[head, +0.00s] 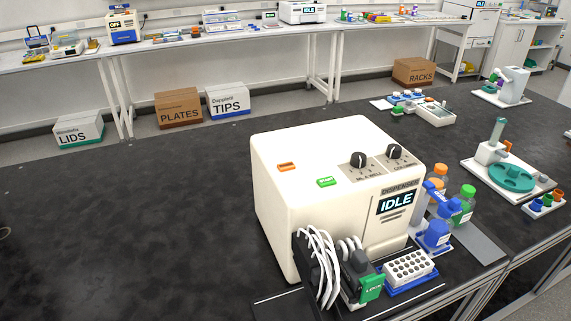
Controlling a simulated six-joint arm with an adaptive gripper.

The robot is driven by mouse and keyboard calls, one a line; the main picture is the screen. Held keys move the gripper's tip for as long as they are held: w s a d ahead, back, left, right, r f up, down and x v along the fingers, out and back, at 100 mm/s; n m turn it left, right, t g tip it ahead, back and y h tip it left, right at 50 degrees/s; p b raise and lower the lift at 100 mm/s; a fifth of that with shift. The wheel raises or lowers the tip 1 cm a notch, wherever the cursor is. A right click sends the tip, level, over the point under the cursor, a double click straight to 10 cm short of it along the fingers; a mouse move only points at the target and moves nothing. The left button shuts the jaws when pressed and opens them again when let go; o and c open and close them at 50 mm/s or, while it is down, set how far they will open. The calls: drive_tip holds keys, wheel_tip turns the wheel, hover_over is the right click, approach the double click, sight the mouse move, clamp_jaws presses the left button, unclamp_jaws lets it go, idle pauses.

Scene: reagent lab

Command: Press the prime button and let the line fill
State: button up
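The dispenser (290,215) is a large off-white box on the dark bench, and its screen (396,202) reads IDLE. On its top are an orange button (287,166) and a green button (327,182). Their lettering is too small to read surely, so I cannot tell from the print which is prime. Two black knobs (359,160) sit to the right of the buttons. White tubes (322,265) loop down the front to a dark head with a green block (371,286). Whether liquid is in the tubes does not show. My gripper is not in view.
A white well plate (408,267) on a blue base sits before the dispenser. Blue-, orange- and green-capped bottles (436,235) stand close at its right. A device with a teal disc (511,177) is further right. The bench left of the dispenser is clear.

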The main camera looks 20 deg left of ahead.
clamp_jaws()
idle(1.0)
